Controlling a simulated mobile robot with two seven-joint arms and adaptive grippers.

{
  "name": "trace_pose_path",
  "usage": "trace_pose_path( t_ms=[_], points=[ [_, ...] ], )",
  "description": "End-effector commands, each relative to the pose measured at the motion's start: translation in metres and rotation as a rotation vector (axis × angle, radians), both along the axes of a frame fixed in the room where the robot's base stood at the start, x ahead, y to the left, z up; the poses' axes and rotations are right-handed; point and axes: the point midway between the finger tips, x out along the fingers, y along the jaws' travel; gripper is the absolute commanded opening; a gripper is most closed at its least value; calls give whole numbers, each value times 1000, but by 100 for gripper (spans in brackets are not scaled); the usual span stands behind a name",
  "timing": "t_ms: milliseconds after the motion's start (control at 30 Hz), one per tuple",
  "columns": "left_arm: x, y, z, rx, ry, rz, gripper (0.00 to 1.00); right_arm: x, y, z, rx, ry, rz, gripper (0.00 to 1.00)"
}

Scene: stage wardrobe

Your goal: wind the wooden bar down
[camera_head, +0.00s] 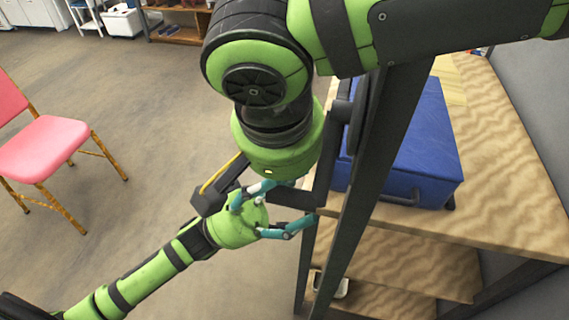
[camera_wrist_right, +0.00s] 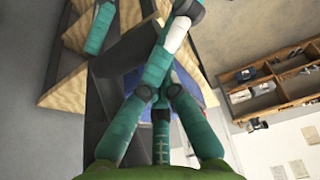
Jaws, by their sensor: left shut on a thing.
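No wooden bar can be made out for certain. A dark crank-like handle (camera_head: 297,198) sticks out beside a black slanted post (camera_head: 372,165) at the table's left edge. My left gripper (camera_head: 288,209), coming in from the lower left, has its teal fingers closed around this dark handle. My right arm comes in from the top right and hangs just above it, hiding part of the crank. My right gripper (camera_wrist_right: 165,95) shows in the right wrist view, its teal fingers close together and overlapping in front of a dark panel; I cannot tell whether it holds anything.
A blue case (camera_head: 415,145) stands on a wavy-grained wooden table (camera_head: 510,190) right of the post, with lower shelves (camera_head: 410,262) beneath. A pink chair (camera_head: 45,145) stands at the left. Open floor lies between chair and table. A wooden shelf unit (camera_wrist_right: 270,85) is at the wall.

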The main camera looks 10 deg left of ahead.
Motion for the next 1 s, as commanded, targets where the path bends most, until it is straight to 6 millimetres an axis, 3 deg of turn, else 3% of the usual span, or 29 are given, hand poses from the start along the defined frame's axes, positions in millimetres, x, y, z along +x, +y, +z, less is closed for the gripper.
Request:
trace_pose_path(
  t_ms=[33,433,467,833,1000],
  points=[
    [3,2,9,-19,-3,7,10,-3,0,1,2,14,0,0],
    [4,2,8,-18,1,7,10,-16,1,2,0,64,6,0],
    [4,2,8,-17,1,7,63,-16,1,2,0,64,7,0],
    [5,3,4,-11,4,9,63,-16,0,0,-5,64,7,0],
    [3,13,-7,-7,9,9,63,-16,0,0,-5,64,5,0]
  ],
)
